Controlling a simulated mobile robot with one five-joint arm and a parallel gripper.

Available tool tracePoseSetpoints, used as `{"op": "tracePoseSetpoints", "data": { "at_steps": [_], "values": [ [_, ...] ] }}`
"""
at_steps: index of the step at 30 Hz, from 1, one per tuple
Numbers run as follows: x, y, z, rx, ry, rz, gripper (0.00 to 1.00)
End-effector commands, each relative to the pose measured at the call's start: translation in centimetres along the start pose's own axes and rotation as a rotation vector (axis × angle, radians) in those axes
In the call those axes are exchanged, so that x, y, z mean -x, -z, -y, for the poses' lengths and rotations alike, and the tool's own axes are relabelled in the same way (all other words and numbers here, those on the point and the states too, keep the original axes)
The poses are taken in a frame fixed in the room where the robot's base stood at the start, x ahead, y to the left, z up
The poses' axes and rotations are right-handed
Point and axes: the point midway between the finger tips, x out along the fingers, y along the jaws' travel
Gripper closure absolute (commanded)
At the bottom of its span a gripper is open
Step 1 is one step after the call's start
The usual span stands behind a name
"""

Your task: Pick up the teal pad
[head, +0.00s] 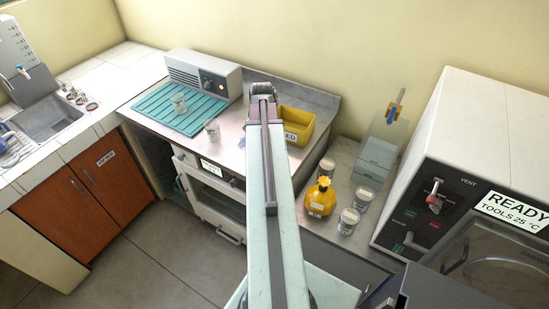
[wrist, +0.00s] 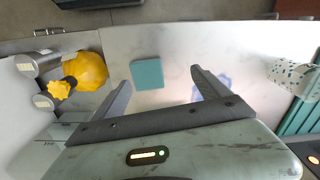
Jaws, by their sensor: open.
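The teal pad (wrist: 148,74) is a small flat square lying on the pale metal worktop in the wrist view. My gripper (wrist: 160,84) is open, with its two dark fingers spread to the left and right of the pad in the picture. The fingers look empty, and the pad appears apart from both. In the head view my arm reaches out over the worktop, and I cannot make out the pad there.
A yellow bottle (head: 321,197) and several jars stand nearer. A bluish-purple patch (wrist: 208,84) shows by the right finger.

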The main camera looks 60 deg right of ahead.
Motion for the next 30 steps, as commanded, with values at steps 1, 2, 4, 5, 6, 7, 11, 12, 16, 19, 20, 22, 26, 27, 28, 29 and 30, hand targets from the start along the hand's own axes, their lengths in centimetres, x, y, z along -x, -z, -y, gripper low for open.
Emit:
{"op": "tracePoseSetpoints", "data": {
  "at_steps": [1,2,4,5,6,7,11,12,16,19,20,22,26,27,28,29,30],
  "values": [
    [0.5,1.0,-1.6,-0.044,0.000,0.000,0.15],
    [0.6,1.3,-2.2,-0.062,0.000,0.000,0.15],
    [0.6,1.8,-3.1,-0.088,0.000,0.000,0.15],
    [0.6,1.8,-3.3,-0.093,0.000,0.000,0.15],
    [0.6,1.9,-3.4,-0.095,0.000,0.000,0.15],
    [0.5,1.9,-3.4,-0.095,0.000,0.000,0.15],
    [-0.8,1.8,-3.3,-0.093,0.000,0.000,0.15],
    [-1.4,1.8,-3.3,-0.093,0.000,0.000,0.15],
    [-2.5,1.8,-3.3,-0.092,0.000,0.000,0.15],
    [-2.3,1.8,-3.3,-0.092,0.000,0.000,0.15],
    [-2.5,1.8,-3.3,-0.092,0.000,0.000,0.15],
    [-3.2,1.8,-3.3,-0.091,0.000,0.000,0.15],
    [-5.5,1.6,-3.2,-0.092,0.000,0.000,0.15],
    [-6.2,1.6,-3.2,-0.092,0.000,0.000,0.15],
    [-6.7,1.6,-3.2,-0.092,0.000,0.000,0.15],
    [-7.2,1.6,-3.2,-0.092,0.000,0.000,0.15],
    [-7.5,1.6,-3.2,-0.092,0.000,0.000,0.15]
  ]
}}
